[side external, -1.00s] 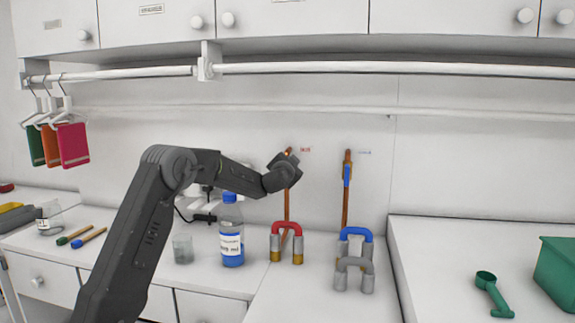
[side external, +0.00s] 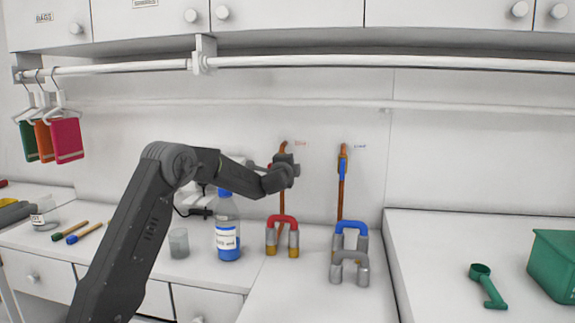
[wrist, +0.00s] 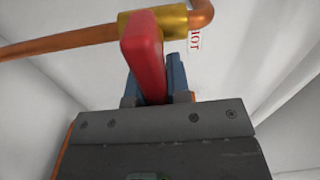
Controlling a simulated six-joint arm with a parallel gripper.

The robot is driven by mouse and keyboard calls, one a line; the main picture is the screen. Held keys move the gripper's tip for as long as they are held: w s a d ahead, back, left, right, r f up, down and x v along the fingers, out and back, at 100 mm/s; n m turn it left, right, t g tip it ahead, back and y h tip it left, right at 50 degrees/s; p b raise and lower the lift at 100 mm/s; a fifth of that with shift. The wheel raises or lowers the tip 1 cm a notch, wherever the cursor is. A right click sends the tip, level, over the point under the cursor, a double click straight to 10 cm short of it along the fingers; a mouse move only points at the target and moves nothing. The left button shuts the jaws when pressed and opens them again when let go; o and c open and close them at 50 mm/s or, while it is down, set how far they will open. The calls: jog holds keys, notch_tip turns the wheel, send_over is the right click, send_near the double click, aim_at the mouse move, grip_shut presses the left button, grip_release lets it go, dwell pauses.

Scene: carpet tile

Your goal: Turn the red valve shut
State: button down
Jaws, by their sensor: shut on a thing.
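The red valve handle (wrist: 145,55) shows large in the wrist view, below a brass fitting (wrist: 172,20) on the copper pipe (wrist: 60,43). In that picture it runs roughly crosswise to the pipe. My gripper (wrist: 157,88) has its blue-grey fingers shut around the handle's near end; the handle partly hides the left finger. In the side view my gripper (side external: 287,162) is at the left copper pipe (side external: 283,198), near its top. It hides most of the valve there; only a bit of red shows beside it.
A second copper pipe with a blue valve handle (side external: 342,168) stands to the right. A blue-capped bottle (side external: 228,235) and a beaker (side external: 179,243) stand left. A rail (side external: 380,62) runs overhead.

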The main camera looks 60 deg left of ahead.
jog(key=shift+f+m, duration=0.1)
jog(key=shift+m, duration=0.2)
dwell(0.4)
jog(key=c, duration=1.1)
grip_release()
jog(key=v, duration=1.4)
